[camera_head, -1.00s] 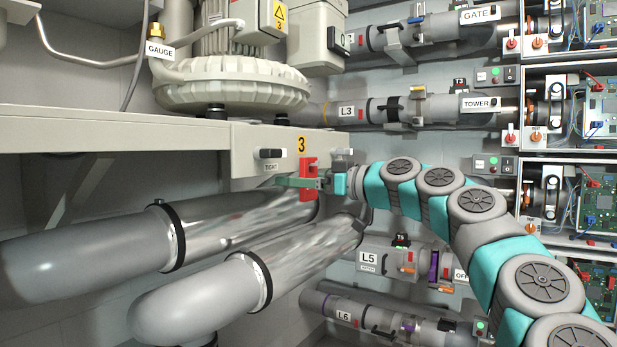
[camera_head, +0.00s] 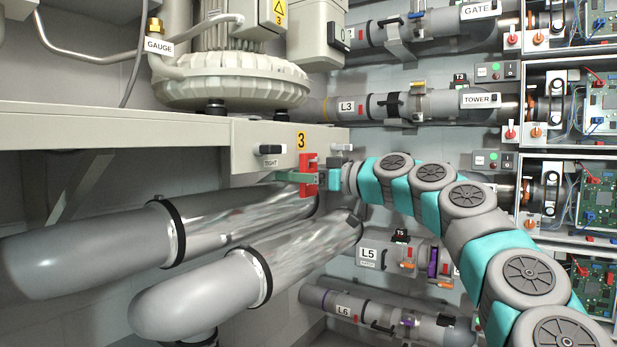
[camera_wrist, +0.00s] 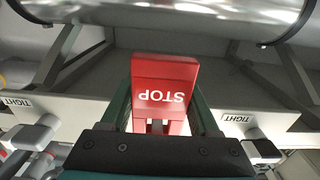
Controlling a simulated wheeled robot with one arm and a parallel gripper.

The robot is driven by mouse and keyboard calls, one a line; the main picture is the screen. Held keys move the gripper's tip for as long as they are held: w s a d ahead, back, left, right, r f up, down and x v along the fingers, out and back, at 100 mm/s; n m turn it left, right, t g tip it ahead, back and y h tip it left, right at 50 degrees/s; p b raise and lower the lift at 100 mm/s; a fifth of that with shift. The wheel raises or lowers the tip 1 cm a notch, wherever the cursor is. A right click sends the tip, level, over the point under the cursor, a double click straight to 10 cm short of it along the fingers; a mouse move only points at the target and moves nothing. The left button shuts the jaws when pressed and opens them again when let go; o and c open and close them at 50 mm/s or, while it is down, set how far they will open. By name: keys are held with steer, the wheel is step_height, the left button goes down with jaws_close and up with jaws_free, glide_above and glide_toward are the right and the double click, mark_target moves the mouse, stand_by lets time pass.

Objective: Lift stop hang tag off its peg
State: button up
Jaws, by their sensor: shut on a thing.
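The red stop hang tag (camera_head: 307,176) is at the front of the beige box marked 3, just below the yellow number label. In the wrist view the tag (camera_wrist: 165,82) shows its white STOP lettering upside down. My gripper (camera_head: 302,179) is shut on the tag, with its green fingers on either side of it; the wrist view shows the fingers (camera_wrist: 163,100) along both sides. The peg is hidden, so I cannot tell whether the tag is still on it.
Latches stand on both sides of the tag: the left one (camera_head: 269,150) and the right one (camera_head: 341,148). Two large shiny pipes (camera_head: 235,222) run close below. The blower (camera_head: 232,80) stands on the shelf above.

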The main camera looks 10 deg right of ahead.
steer(key=shift+c, duration=1.4)
steer(key=shift+r, duration=0.2)
steer(key=b+v, duration=0.2)
steer(key=v, duration=1.6)
steer(key=shift+r+b, duration=0.15)
steer(key=shift+b, duration=0.2)
jaws_close()
steer(key=shift+d, duration=0.1)
steer(key=shift+r+p, duration=0.3)
steer(key=shift+r, duration=0.2)
steer(key=v, duration=0.7)
steer(key=shift+b, duration=0.45)
